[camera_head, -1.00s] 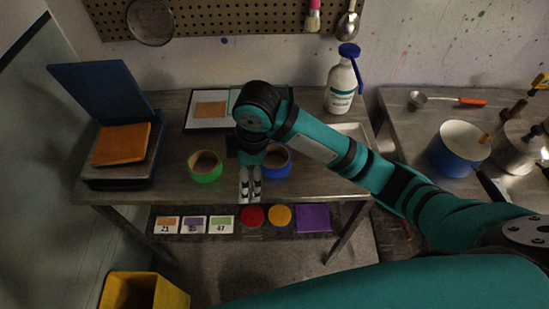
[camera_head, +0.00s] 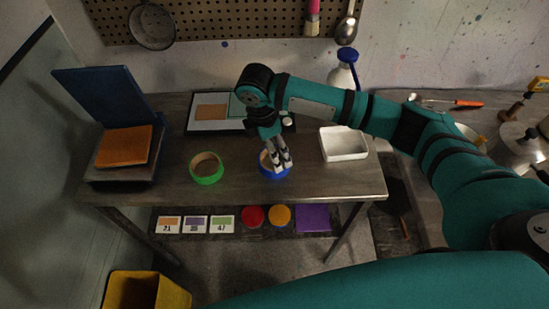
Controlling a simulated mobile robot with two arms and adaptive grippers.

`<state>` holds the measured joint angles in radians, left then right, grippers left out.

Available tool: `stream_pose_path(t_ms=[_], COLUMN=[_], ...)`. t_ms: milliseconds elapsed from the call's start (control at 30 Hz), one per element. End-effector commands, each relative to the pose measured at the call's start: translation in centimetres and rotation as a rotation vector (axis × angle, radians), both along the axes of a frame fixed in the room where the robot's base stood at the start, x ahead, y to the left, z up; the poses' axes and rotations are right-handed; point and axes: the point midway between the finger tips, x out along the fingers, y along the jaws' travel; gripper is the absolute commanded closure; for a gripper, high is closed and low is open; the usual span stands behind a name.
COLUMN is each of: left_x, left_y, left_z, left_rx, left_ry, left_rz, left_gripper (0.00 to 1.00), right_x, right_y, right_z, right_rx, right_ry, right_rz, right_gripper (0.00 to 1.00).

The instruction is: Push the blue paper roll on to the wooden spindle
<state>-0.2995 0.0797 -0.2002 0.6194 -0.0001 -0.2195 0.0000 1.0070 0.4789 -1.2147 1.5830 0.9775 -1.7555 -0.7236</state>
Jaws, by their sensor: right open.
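The blue paper roll (camera_head: 268,174) looks like a short blue ring with a brown inside, lying on the grey workbench near its front edge. My right gripper (camera_head: 282,165) points down over it, open, with its fingers across the roll's opening and right side. I cannot tell whether the fingers touch the roll or reach inside it. I cannot make out the wooden spindle; the fingers cover part of the roll's middle. My left gripper is not in view.
A green roll (camera_head: 206,179) lies to the left on the workbench (camera_head: 235,187). A white tray (camera_head: 343,155) stands to the right, a white bottle (camera_head: 343,75) behind my arm. A scale-like box with a blue lid (camera_head: 100,95) stands at left. Coloured pots and cards sit on the lower shelf.

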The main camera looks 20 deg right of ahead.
Motion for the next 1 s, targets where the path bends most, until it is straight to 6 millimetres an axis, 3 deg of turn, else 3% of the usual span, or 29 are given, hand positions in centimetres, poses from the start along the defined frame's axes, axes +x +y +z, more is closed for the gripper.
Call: stream_pose_path(t_ms=[267, 600, 867, 1000], left_x=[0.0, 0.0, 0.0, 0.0], left_y=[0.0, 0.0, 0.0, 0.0], left_z=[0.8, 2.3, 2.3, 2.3], left_rx=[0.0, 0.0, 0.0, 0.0], left_ry=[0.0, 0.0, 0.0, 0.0], left_rz=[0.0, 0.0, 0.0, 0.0], left_gripper=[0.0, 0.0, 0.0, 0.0], right_x=[0.1, 0.3, 0.4, 0.4], right_y=[-0.3, -0.8, -0.8, -0.8], right_z=[-2.1, -6.5, -6.8, -6.8], right_rx=[0.0, 0.0, 0.001, 0.001], right_ry=[0.001, 0.0, -0.002, -0.002], right_rz=[-0.001, 0.0, 0.0, 0.0], right_gripper=[0.0, 0.0, 0.0, 0.18])
